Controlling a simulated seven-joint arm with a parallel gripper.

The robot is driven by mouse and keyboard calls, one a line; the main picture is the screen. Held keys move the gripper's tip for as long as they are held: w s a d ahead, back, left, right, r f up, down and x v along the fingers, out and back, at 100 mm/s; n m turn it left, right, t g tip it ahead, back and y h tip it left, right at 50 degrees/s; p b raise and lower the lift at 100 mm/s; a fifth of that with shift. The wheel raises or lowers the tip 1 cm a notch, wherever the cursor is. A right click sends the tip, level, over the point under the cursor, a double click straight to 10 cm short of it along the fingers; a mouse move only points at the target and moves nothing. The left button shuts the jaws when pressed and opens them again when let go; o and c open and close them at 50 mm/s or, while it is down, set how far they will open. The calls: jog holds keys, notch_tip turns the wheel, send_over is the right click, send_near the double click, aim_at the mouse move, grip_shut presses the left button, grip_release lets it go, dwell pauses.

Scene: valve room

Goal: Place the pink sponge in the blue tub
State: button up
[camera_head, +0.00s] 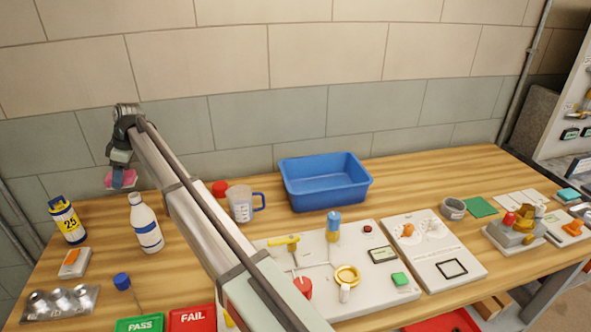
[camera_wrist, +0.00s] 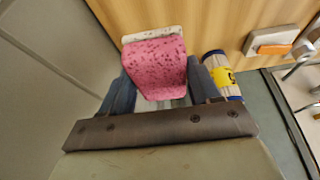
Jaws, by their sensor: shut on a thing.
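The pink sponge (camera_wrist: 158,68) is between the two fingers of my gripper (camera_wrist: 160,88) in the wrist view; it has dark specks and a pale layer along one edge. In the head view my gripper (camera_head: 121,177) is at the far left, shut on the sponge (camera_head: 110,179) in front of the wall, seemingly raised over the back left of the table. The blue tub (camera_head: 325,183) stands at the back middle of the table, well to the right of my gripper. It is open at the top, and its visible inside looks empty.
A white bottle (camera_head: 146,224), a yellow-labelled can (camera_head: 67,220) and a measuring jug (camera_head: 241,203) stand on the left half. The jug is just left of the tub. A white valve panel (camera_head: 330,250) lies in front of the tub. My arm crosses over the table.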

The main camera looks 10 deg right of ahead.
jog(key=w+d+m, duration=0.2)
jog(key=w+d, duration=0.1)
jog(key=d, duration=1.4)
jog(key=m+t+h, duration=0.1)
jog(key=m+t, duration=0.2)
jog(key=m, duration=0.3)
send_over(325, 183)
jog(key=s+a, duration=0.2)
jog(key=s, duration=0.3)
jog(key=shift+w+f, duration=0.1)
jog(key=shift+f, duration=4.65)
jog(key=o, duration=1)
jog(key=shift+f, duration=0.1)
